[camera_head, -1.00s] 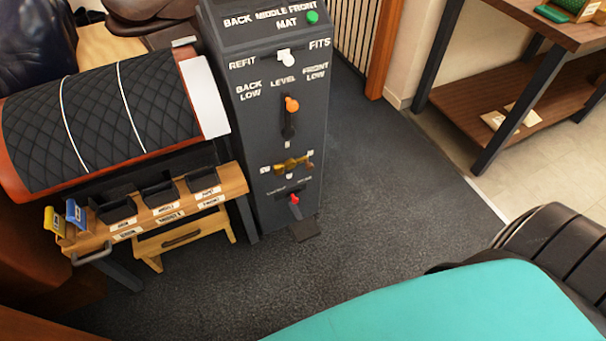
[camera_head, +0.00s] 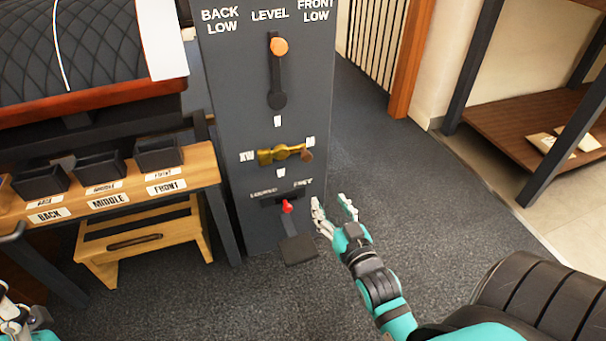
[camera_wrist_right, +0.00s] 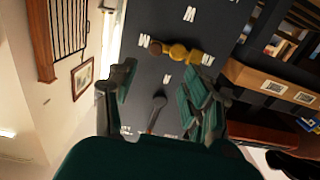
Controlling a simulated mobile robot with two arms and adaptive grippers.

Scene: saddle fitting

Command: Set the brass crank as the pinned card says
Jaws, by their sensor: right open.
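The brass crank (camera_head: 285,153) is on the front of the dark grey column (camera_head: 232,120). It lies nearly level, its brown knob (camera_head: 306,156) to the right. Small white marks surround it above, below, left and right; most are too small to read. My right gripper (camera_head: 331,201) is open and empty, below and right of the crank, apart from it. In the right wrist view the crank (camera_wrist_right: 178,52) shows upside down beyond the open fingers (camera_wrist_right: 160,82). My left gripper (camera_head: 14,318) is partly cut off at the lower left. I cannot make out a pinned card.
A red-knobbed lever (camera_head: 287,206) under the crank has marks LOCKED and FREE. An orange-knobbed lever (camera_head: 279,47) stands above it. A wooden bench (camera_head: 195,168) with dark bins is at left. A dark pedal (camera_head: 297,249) juts out at the column's foot.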

